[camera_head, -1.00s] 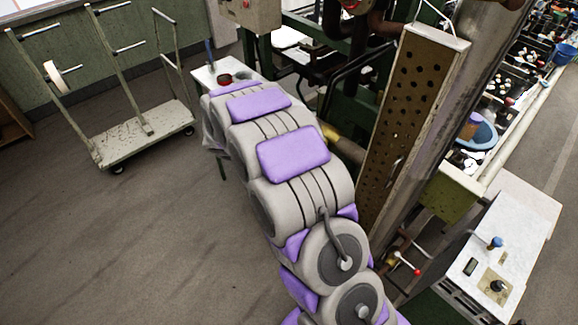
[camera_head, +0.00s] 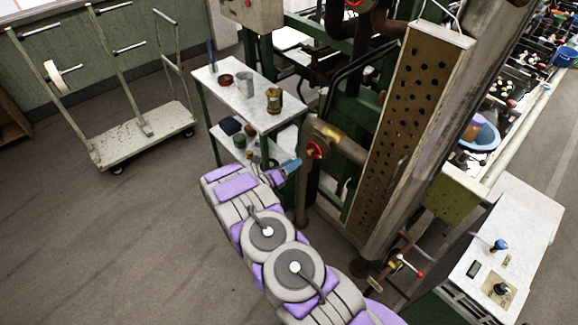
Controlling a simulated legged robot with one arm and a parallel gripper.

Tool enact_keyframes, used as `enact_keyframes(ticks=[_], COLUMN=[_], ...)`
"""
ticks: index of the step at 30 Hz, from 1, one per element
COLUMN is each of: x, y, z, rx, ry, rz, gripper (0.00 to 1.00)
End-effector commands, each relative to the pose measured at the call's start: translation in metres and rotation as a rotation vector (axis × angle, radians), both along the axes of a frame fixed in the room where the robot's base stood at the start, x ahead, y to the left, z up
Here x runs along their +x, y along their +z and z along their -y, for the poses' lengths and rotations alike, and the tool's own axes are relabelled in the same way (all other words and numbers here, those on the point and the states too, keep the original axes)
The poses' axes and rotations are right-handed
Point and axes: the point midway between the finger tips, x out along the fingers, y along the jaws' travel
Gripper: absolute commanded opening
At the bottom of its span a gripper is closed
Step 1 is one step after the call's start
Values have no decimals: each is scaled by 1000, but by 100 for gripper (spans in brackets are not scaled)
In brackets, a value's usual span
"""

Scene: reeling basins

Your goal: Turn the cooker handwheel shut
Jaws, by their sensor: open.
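A small red handwheel (camera_head: 316,150) sits on a brass-coloured valve at the end of a pipe (camera_head: 346,147), on the green machine frame. It is seen at a slant, and how far it is turned cannot be told. My grey and purple arm reaches up from the bottom of the view. Another red wheel (camera_head: 354,3) is partly cut off at the top edge.
A white two-level table (camera_head: 238,98) with a mug, tins and a red bowl stands behind my gripper. A tall perforated panel (camera_head: 412,100) and a thick column are right of the valve. A trolley (camera_head: 145,135) stands at left.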

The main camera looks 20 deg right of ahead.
Motion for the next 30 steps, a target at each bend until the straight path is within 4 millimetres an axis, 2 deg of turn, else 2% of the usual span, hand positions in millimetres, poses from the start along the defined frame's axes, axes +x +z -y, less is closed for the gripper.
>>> enact_keyframes(ticks=[7,15,26,30], x=[10,21,22,22], y=[-1,1,1,1], z=[30,54,63,62], rx=[1,-4,-3,-3], ry=[-5,-3,-3,-3], rz=[2,1,1,1], gripper=[47,47,47,35])
